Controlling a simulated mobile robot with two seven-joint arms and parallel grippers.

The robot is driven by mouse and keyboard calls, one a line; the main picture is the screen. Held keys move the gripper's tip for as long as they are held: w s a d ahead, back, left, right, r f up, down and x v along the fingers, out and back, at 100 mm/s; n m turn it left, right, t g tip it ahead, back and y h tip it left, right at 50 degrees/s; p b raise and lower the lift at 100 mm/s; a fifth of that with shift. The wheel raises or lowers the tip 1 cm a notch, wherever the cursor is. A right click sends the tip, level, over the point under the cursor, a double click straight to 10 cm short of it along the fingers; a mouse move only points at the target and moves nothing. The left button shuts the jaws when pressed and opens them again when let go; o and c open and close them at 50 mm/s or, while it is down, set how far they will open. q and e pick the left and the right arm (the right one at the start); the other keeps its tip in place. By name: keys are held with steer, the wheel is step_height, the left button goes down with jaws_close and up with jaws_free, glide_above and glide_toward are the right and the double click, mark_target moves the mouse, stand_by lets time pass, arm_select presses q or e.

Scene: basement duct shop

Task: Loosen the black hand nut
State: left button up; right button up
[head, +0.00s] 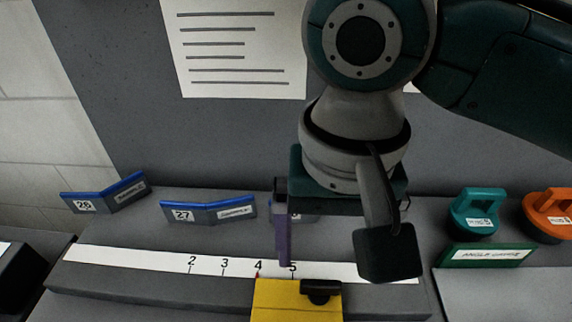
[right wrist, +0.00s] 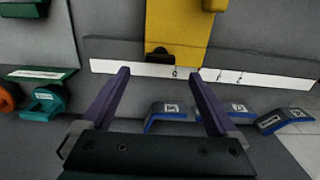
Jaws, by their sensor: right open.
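The black hand nut (head: 321,290) sits on the yellow block (head: 270,302) at the front of the bench. In the right wrist view the nut (right wrist: 157,57) shows against the yellow block (right wrist: 178,30), at its edge beside the white scale. My right gripper (head: 288,262) is above and behind the nut, with one purple finger visible in the head view. In the right wrist view its two purple fingers (right wrist: 159,73) are apart and empty, and the nut appears between their tips in the picture. My left gripper is in neither view.
A white scale strip (head: 130,262) runs along the bench; a small red mark on the yellow block is near 4. Blue-edged number signs (head: 208,210) stand behind it. Teal (head: 474,214) and orange (head: 550,213) handled pieces are at the right, by a green labelled holder (head: 486,256).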

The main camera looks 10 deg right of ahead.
mark_target(322, 283)
step_height(322, 283, down, 7)
steer(key=shift+b, duration=0.6)
steer(key=shift+c, duration=0.2)
steer(key=c, duration=1.3)
